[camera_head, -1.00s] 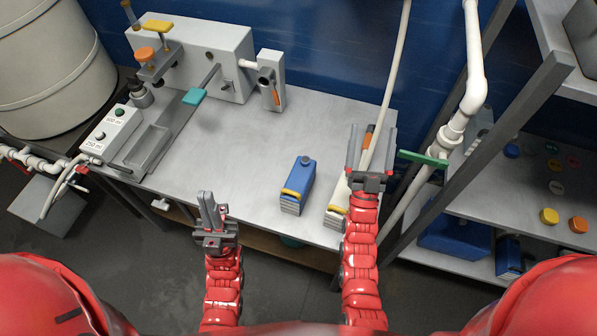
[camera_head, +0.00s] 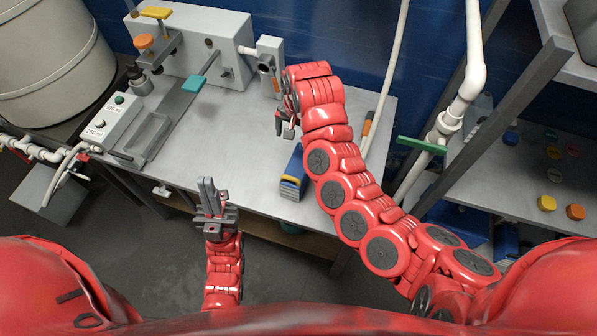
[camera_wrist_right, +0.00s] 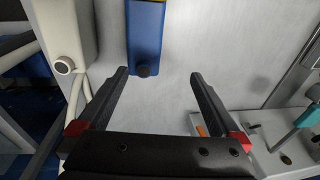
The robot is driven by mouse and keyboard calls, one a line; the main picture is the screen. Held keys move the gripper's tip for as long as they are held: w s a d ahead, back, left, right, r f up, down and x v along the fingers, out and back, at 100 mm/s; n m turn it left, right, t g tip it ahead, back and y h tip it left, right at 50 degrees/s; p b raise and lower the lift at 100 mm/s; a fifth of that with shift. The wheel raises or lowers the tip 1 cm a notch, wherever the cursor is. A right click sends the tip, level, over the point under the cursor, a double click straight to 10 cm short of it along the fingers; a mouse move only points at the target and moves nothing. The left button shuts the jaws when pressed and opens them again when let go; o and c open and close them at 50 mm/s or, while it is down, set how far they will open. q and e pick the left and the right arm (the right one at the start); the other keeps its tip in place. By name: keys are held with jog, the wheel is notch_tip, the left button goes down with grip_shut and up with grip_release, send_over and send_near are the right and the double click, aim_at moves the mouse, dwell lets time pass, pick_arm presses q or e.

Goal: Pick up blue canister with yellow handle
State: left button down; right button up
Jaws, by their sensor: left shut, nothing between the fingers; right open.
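The blue canister (camera_head: 294,166) stands on the grey table near its front edge, with its yellow handle (camera_head: 290,183) toward me. My right arm hides part of it. My right gripper (camera_head: 290,130) is beyond its far end in the head view. In the right wrist view the blue canister (camera_wrist_right: 146,38) with its dark cap lies ahead of my open right gripper (camera_wrist_right: 159,76), nearer the left finger in the picture. Nothing is between the fingers. My left gripper (camera_head: 209,188) is shut and empty at the table's front edge, left of the canister.
A white canister (camera_wrist_right: 72,25) stands beside the blue one in the right wrist view; my arm hides it in the head view. A white pipe (camera_head: 388,80) rises to the right. Apparatus with a teal handle (camera_head: 194,84) fills the table's left. The table's middle is clear.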

aim_at(299, 165)
jog(key=shift+g+h, duration=0.4)
jog(key=shift+g, duration=0.3)
jog(key=s+f+b, duration=0.1)
jog(key=f, duration=0.2)
jog(key=s+d+f+b, duration=0.1)
jog(key=f, duration=0.2)
jog(key=s+f+b, duration=0.1)
jog(key=f, duration=0.2)
jog(key=shift+d+f, duration=0.2)
jog(key=shift+f, duration=0.45)
jog(key=shift+w+f, duration=0.2)
jog(key=shift+f, duration=0.35)
jog(key=f, duration=0.1)
jog(key=f+p, duration=0.1)
jog(key=f, duration=0.1)
jog(key=shift+w+a+f+p, duration=0.15)
jog(key=shift+w+f+p, duration=0.1)
jog(key=shift+w+p, duration=0.1)
jog(key=shift+s+f, duration=0.1)
jog(key=shift+f, duration=0.4)
jog(key=shift+c, duration=0.3)
jog(key=c, duration=1.3)
